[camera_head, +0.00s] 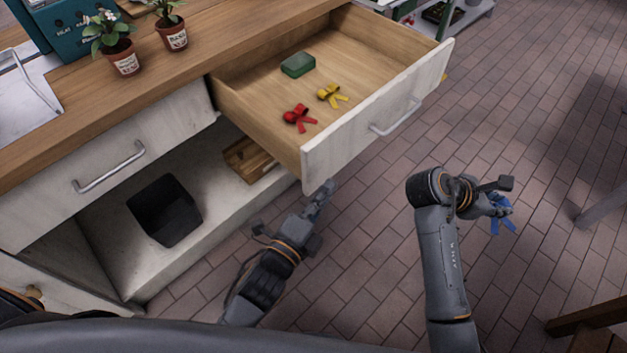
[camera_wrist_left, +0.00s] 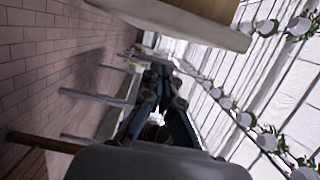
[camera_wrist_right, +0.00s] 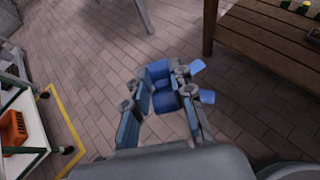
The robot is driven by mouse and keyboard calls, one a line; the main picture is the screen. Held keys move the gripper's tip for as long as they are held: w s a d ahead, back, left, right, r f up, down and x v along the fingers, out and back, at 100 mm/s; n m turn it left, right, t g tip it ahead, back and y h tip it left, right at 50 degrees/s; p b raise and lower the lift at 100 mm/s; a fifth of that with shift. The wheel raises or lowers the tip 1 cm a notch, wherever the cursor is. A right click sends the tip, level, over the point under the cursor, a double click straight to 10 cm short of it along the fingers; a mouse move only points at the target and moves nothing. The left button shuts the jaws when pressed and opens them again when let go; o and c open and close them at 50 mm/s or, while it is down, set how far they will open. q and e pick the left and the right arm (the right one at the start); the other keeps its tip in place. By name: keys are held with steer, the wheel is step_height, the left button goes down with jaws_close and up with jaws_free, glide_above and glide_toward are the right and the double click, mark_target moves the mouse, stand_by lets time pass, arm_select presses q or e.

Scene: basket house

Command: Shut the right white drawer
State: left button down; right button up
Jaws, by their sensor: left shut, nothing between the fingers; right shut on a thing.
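The right white drawer (camera_head: 375,120) stands open, pulled well out of the counter, with a metal bar handle (camera_head: 397,117) on its front. Inside it lie a red bow (camera_head: 299,117), a yellow bow (camera_head: 332,96) and a green box (camera_head: 298,64). My left gripper (camera_head: 325,190) is shut and empty, just below the near lower corner of the drawer front; I cannot tell if it touches. The pale drawer edge (camera_wrist_left: 190,20) shows at the top of the left wrist view. My right gripper (camera_head: 497,203) is shut on a blue bow (camera_wrist_right: 163,88), out over the floor to the right of the drawer.
The left white drawer (camera_head: 120,165) is shut. Below it, a black bin (camera_head: 165,211) and a wooden crate (camera_head: 250,160) stand on the open shelf. Two potted plants (camera_head: 124,58) stand on the countertop. A wooden table (camera_wrist_right: 270,50) stands beyond the right gripper. Tiled floor is free before the drawer.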

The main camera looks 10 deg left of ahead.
mark_target(238, 113)
arm_select(q)
steer(key=shift+w+a, duration=0.45)
steer(key=shift+a, duration=0.3)
steer(key=shift+w+a, duration=0.4)
steer(key=shift+a, duration=0.3)
arm_select(e)
steer(key=shift+r, duration=0.25)
arm_select(q)
steer(key=shift+a, duration=0.1)
